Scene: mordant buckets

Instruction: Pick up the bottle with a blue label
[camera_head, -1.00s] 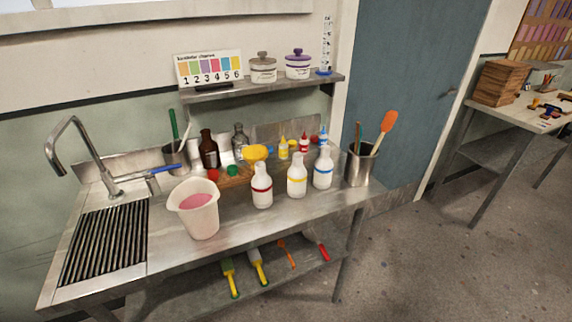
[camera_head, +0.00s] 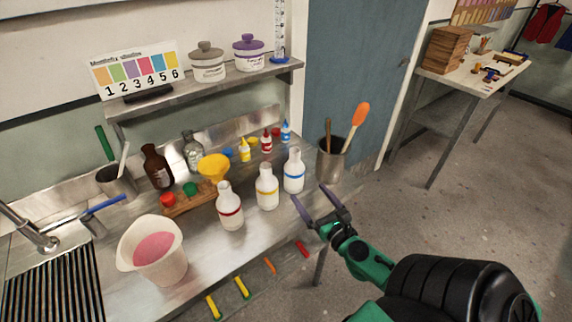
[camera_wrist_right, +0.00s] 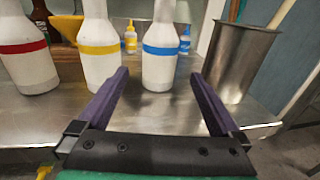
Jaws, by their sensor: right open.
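The white bottle with a blue label (camera_head: 293,172) stands upright on the steel counter (camera_head: 262,228), rightmost of three similar white bottles. It also shows in the right wrist view (camera_wrist_right: 160,52), straight ahead between the fingers and a little beyond their tips. My right gripper (camera_head: 314,193) is open and empty at the counter's front edge, just right of and in front of this bottle. Its two purple fingers show in the wrist view (camera_wrist_right: 158,80), apart from the bottle. My left gripper is not in view.
A bottle with a yellow label (camera_head: 267,188) and one with a red label (camera_head: 230,207) stand left of it. A steel canister (camera_head: 330,164) holding tools stands close on the right. Small dropper bottles (camera_head: 266,142) stand behind. A bucket (camera_head: 153,252) is at left.

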